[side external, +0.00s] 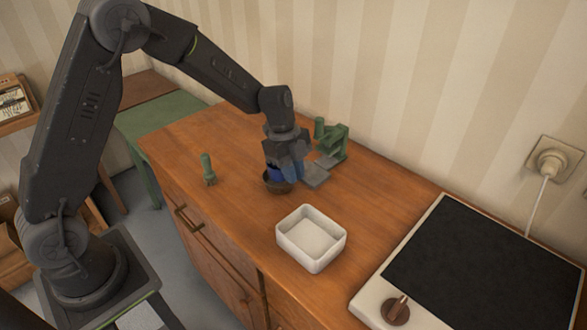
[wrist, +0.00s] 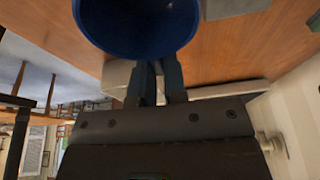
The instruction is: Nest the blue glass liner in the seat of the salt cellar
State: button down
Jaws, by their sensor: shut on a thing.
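The blue glass liner (wrist: 138,22) fills the top of the wrist view, its open bowl facing the camera. My gripper (wrist: 160,68) is shut on the liner's near rim. In the side external view my gripper (side external: 284,168) points down over the dresser top, with a strip of the blue liner (side external: 273,172) showing below it. The salt cellar (side external: 278,187), a small dark brown bowl, stands directly beneath. The liner is at or just inside the cellar's mouth; I cannot tell if it touches the seat. The cellar is hidden in the wrist view.
A green stand (side external: 333,142) with a grey plate (side external: 316,176) is close to the right of my gripper. A small green upright tool (side external: 208,168) stands to the left. A white square dish (side external: 301,255) is in front, and a black hob (side external: 490,265) lies at right.

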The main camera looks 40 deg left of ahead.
jog(key=shift+f, duration=0.25)
jog(key=shift+f, duration=0.4)
jog(key=shift+f, duration=0.35)
jog(key=shift+f, duration=0.25)
jog(key=c, duration=1.1)
grip_release()
jog(key=v, duration=1.3)
jog(key=shift+r, duration=0.35)
